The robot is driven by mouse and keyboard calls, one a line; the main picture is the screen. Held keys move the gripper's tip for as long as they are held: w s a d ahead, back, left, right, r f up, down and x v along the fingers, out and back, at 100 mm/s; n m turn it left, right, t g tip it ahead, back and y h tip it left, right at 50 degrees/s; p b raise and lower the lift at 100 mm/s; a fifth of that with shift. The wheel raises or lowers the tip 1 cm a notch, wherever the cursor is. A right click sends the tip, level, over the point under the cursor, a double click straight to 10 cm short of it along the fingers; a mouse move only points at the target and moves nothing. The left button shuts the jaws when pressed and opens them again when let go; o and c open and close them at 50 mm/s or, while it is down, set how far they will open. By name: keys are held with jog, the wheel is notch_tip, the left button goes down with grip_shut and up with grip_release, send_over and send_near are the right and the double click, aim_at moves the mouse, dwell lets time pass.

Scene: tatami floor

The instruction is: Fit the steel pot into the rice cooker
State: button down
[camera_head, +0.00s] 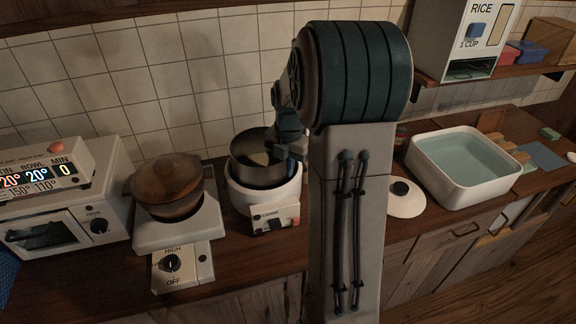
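The steel pot (254,172) is a dark grey metal bowl, open at the top. It is over the white rice cooker (273,202), with its lower end at or inside the cooker's opening. Much of its wall stands above the cooker's rim, and I cannot tell whether its base rests on anything. My gripper (282,152) is at the pot's right rim. Its fingers are small, dark and partly hidden by my arm, so whether they grip the rim is unclear.
A white lid (405,203) lies right of my arm. A brown lidded clay pot (168,184) sits on a white burner (171,236) to the left, beside a toaster oven (60,225). A white basin of water (448,188) stands right. A rice dispenser (477,30) is on the shelf.

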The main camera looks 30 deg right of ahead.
jog(key=shift+f, duration=0.25)
dwell(0.3)
jog(key=c, duration=1.6)
grip_release()
jog(key=shift+s+f+b, duration=0.1)
jog(key=shift+f+b, duration=0.05)
jog(key=shift+b, duration=0.15)
notch_tip(320, 180, up, 14)
jog(key=shift+s+r, duration=0.1)
jog(key=s+a+f+m+t, duration=0.1)
jog(key=s+a+f+m, duration=0.1)
jog(key=s+a+m, duration=0.3)
jog(key=s+a+f+m, duration=0.2)
jog(key=s+a+m, duration=0.3)
jog(key=m, duration=0.6)
jog(key=s+a+f+m+t, duration=0.1)
jog(key=s+a+f+m, duration=0.1)
jog(key=s+a+m, duration=0.3)
jog(key=shift+s+f+m+t, duration=0.15)
jog(key=shift+s+f+m, duration=0.05)
jog(key=shift+s+m, duration=0.65)
jog(key=shift+s+f+m+t, duration=0.15)
jog(key=shift+s+f+m, duration=0.05)
jog(key=shift+s+m, duration=0.65)
